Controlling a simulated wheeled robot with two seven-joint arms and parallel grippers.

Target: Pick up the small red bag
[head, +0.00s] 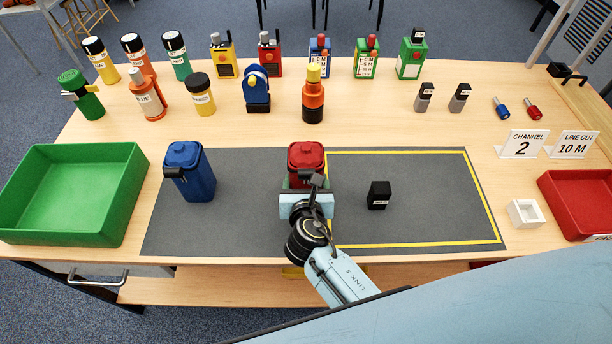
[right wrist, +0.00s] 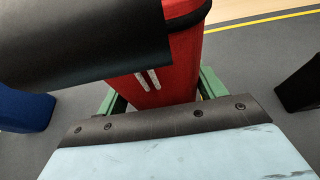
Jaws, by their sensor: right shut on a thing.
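The small red bag (head: 306,156) is a boxy red bag with a lid, standing upright at the middle of the grey mat (head: 247,225), by the left edge of the yellow-outlined area. My right gripper (head: 307,181) reaches it from the front, with its green fingers on either side of the lower part of the bag. In the right wrist view the red bag (right wrist: 180,65) sits between the green fingers, and a dark part covers its upper left. The right gripper is shut on it. Whether its base touches the mat is hidden. My left gripper is not in view.
A blue bag (head: 190,172) stands left on the mat, and a small black block (head: 379,195) to the right. A green tray (head: 72,190) is at the left, a red tray (head: 580,203) and small white box (head: 525,213) at the right. Bottles and radios line the back.

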